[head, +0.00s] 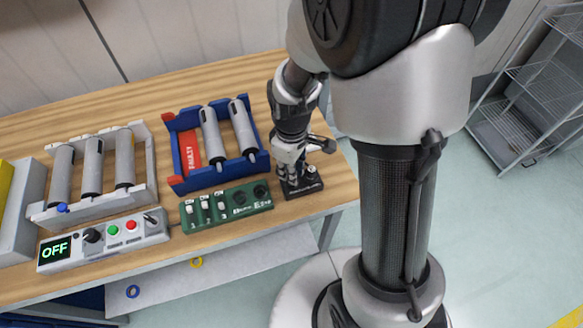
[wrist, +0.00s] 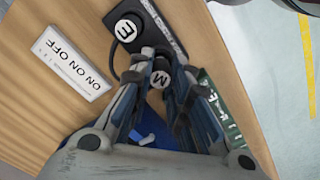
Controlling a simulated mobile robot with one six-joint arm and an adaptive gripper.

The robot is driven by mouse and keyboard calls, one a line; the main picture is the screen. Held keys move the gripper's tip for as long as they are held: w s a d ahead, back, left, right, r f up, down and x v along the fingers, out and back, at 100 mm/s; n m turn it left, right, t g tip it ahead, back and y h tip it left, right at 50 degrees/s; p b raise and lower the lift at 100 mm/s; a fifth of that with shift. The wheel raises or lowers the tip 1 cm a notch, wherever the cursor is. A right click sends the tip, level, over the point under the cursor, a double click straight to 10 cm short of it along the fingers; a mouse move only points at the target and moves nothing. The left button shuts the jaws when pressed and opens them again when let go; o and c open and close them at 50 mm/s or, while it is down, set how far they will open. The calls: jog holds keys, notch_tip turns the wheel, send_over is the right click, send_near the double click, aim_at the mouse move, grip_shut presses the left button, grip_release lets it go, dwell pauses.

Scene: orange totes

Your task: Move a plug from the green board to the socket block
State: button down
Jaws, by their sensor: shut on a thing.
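The green board (head: 228,206) lies near the table's front edge, with several white switches and two dark round sockets; its edge also shows in the wrist view (wrist: 229,105). The black socket block (head: 303,187) sits to its right and shows at the top of the wrist view (wrist: 165,25). A round plug marked E (wrist: 127,29) stands at the block. My gripper (head: 289,176) points down over the block, its fingers shut on a plug marked M (wrist: 160,78). Whether this plug touches or sits in the block is hidden by the fingers.
A blue tray (head: 178,156) with two grey cylinders stands behind the board. A grey rack (head: 150,165) with several cylinders and a control box (head: 70,254) reading OFF are at the left. A white ON/OFF card (wrist: 72,68) lies near the block. The table's edge is close.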

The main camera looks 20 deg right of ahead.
jog(key=shift+f+b, duration=0.4)
jog(key=shift+f, duration=0.25)
dwell(0.4)
jog(key=c, duration=1.4)
grip_release()
jog(key=shift+r, duration=0.1)
jog(key=shift+r, duration=5.95)
